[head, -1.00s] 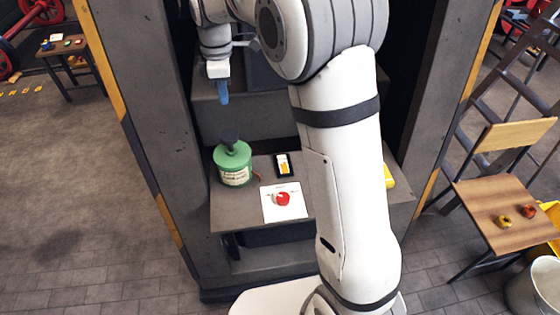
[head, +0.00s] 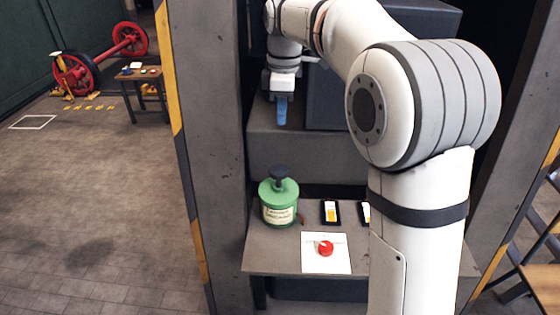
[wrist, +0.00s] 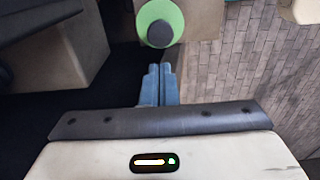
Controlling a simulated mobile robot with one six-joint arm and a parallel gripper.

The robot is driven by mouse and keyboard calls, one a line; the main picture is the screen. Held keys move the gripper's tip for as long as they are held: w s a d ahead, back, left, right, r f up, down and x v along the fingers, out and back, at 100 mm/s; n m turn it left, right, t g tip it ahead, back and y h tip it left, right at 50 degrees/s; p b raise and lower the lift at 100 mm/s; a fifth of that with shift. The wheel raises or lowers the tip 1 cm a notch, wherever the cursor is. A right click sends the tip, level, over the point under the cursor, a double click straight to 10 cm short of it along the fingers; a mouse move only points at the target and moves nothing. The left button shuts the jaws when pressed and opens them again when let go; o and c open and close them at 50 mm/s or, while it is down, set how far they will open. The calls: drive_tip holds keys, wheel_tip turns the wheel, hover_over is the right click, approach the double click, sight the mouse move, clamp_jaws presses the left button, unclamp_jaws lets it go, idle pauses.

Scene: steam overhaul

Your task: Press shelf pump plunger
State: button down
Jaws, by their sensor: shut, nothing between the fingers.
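The shelf pump is a green can (head: 279,207) with a label and a dark plunger knob (head: 279,173) on top. It stands upright at the left of the grey shelf (head: 262,256). My gripper (head: 282,111) points down with its blue fingers shut and empty. In the head view it appears above the pump, apart from the knob. In the wrist view the fingers (wrist: 158,72) are together, and the round dark knob (wrist: 160,33) on the green can (wrist: 148,12) lies just beyond their tips. The plunger appears raised above the lid.
A white card with a red knob (head: 326,248) and two dark cards with yellow marks (head: 330,212) lie right of the pump. A grey raised block (head: 300,155) stands behind. A grey post (head: 205,150) bounds the left side. My arm hides the shelf's right part.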

sight(280, 169)
drive_tip(key=f, duration=1.4)
drive_tip(key=shift+a, duration=0.2)
drive_tip(key=shift+f, duration=0.1)
wheel_tip(280, 169, down, 4)
drive_tip(key=shift+s+r+b, duration=0.1)
drive_tip(key=shift+r+b, duration=0.05)
drive_tip(key=shift+b, duration=0.9)
drive_tip(key=shift+s, duration=0.1)
drive_tip(key=shift+r+p, duration=0.35)
drive_tip(key=shift+p, duration=0.05)
wheel_tip(280, 169, up, 14)
drive_tip(key=p, duration=0.2)
drive_tip(key=shift+d, duration=0.25)
drive_tip(key=shift+w, duration=0.2)
